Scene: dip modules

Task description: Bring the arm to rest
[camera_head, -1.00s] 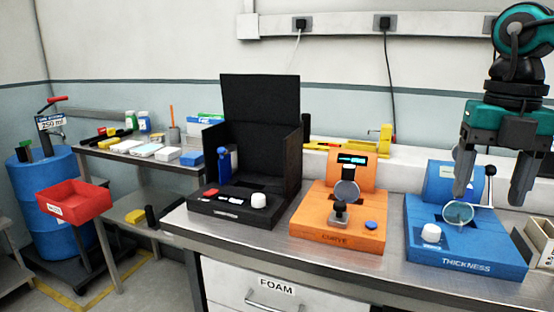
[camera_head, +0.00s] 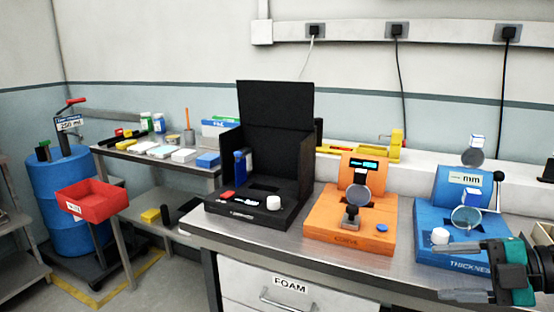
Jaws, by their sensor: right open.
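My right gripper (camera_head: 467,271) is at the lower right, in front of the blue THICKNESS module (camera_head: 428,249). It lies sideways with its fingers pointing left and apart, and I see nothing between them. It hides part of the module's front label. The blue module carries a white knob (camera_head: 440,236), a round clear disc (camera_head: 466,218) and an upright panel. My left gripper is not in view.
An orange CURVE module (camera_head: 330,231) and a black open box (camera_head: 240,213) stand on the metal bench. A FOAM drawer (camera_head: 250,278) is below. At left are a side table with bottles, a red bin (camera_head: 92,200) and a blue drum (camera_head: 55,190).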

